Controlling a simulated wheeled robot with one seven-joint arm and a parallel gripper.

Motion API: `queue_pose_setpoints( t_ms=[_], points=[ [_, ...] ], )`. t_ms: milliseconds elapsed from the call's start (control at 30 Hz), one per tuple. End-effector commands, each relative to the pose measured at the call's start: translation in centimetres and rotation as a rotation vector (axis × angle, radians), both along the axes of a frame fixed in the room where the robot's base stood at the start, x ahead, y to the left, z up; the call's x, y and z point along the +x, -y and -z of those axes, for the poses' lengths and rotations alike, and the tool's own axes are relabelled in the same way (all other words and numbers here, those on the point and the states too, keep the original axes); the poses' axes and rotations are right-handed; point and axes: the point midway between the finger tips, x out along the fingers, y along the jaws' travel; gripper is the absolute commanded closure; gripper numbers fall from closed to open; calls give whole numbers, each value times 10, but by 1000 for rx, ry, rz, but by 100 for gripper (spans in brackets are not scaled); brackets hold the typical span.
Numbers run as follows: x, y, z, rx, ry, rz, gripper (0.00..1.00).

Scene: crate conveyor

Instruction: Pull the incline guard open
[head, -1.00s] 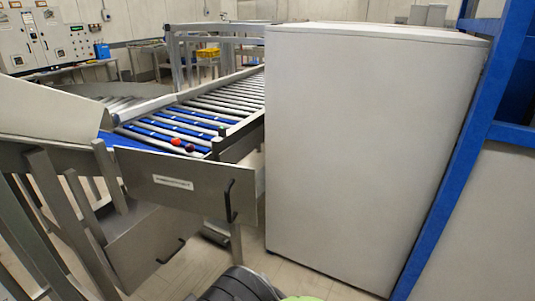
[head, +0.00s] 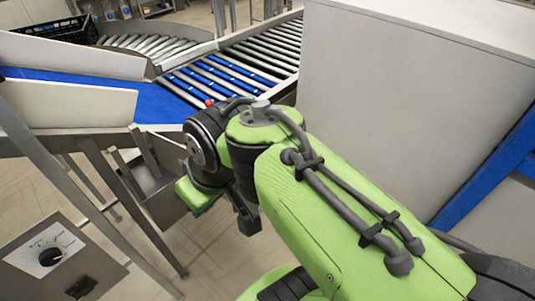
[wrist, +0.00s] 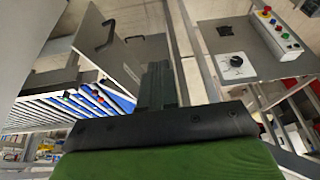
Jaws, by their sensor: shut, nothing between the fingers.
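A grey panel with a black handle hangs beside the legs under the blue incline belt (head: 90,100); I take it as the incline guard (head: 165,195). In the head view my arm hides much of it. In the head view my gripper (head: 248,222) points down in front of the frame.
A control box with a dial (head: 55,255) stands at lower left.

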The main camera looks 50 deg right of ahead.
Motion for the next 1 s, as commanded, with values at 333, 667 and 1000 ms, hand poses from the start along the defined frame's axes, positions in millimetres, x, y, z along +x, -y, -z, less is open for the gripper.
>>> queue_pose_setpoints(
  t_ms=[333, 667, 1000],
  points=[
    [86, 156, 2, 244, -141, -191, 100],
    [33, 277, 96, 432, 1, -342, 100],
    [41, 254, 138, 442, 8, -353, 100]
  ],
)
